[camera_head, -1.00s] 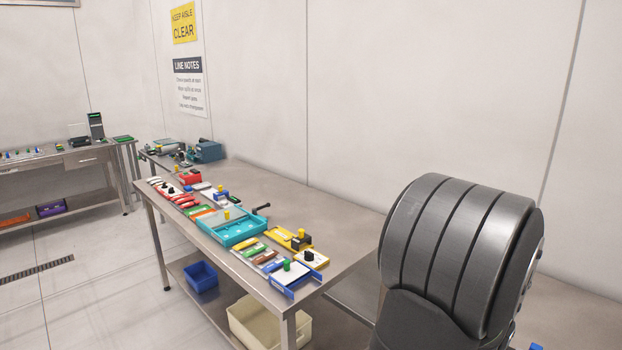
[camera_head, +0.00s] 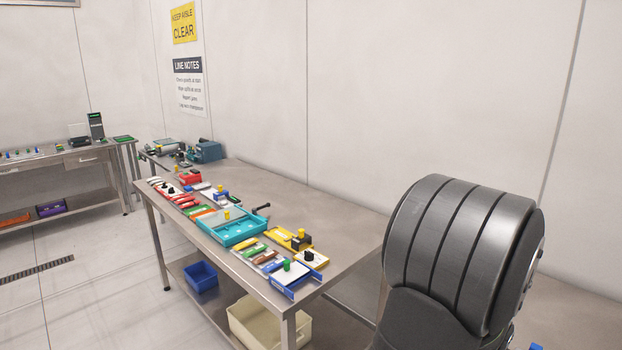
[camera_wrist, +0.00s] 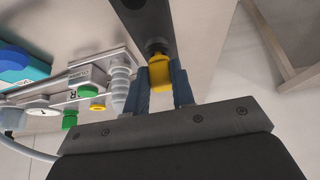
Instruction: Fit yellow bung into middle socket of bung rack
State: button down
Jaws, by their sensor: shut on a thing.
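In the wrist view, my gripper (camera_wrist: 159,88) has its two blue fingers on either side of a yellow bung (camera_wrist: 159,73) and is shut on it. A dark round piece (camera_wrist: 155,46) sits at the bung's far end, against a long dark grey bar (camera_wrist: 145,18). I cannot tell whether they touch. I cannot single out the bung rack or its middle socket with certainty in either view. My gripper is out of sight in the head view.
In the wrist view, a pale ribbed bellows piece (camera_wrist: 120,82) stands close left of the fingers, with green (camera_wrist: 88,90) and yellow (camera_wrist: 97,106) parts beyond it. In the head view, a steel bench (camera_head: 330,228) carries a turquoise tray (camera_head: 243,232) and several coloured parts.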

jog(key=shift+f, duration=0.35)
jog(key=c, duration=1.1)
grip_release()
jog(key=shift+c, duration=0.2)
jog(key=shift+r, duration=0.1)
jog(key=shift+v, duration=2.9)
jog(key=shift+x, duration=3)
jog(key=shift+r, duration=0.2)
